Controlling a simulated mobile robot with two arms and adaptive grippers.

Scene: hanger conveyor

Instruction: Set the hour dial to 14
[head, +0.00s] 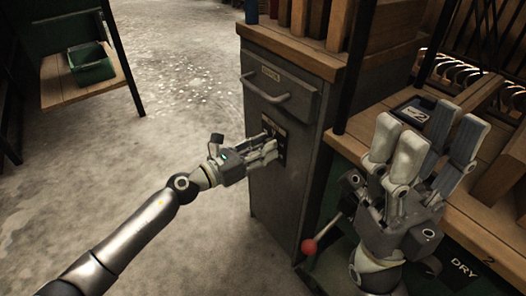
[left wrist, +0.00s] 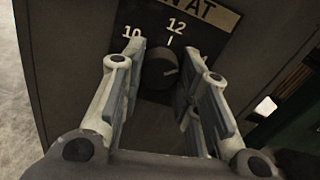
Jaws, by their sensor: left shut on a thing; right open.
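The hour dial is a dark round knob (left wrist: 160,70) on a black plate (left wrist: 228,45) on the front of a grey cabinet. In the left wrist view, "10" is printed at its upper left and "12" above it, with a white tick under the 12. A short pale mark on the knob points right, slightly up. My left gripper (head: 268,150) reaches the plate (head: 273,135); its fingers are shut on the knob from both sides. They hide the plate's right side and any numbers there. My right gripper (head: 424,137) is open and empty above the wooden bench.
The grey cabinet (head: 262,190) has a drawer handle (head: 270,92) above the dial. A red-knobbed lever (head: 309,246) stands beside its lower right. The wooden bench (head: 505,240) with a number display (head: 412,113) is at right. A green bin (head: 92,65) sits at upper left; the floor between is clear.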

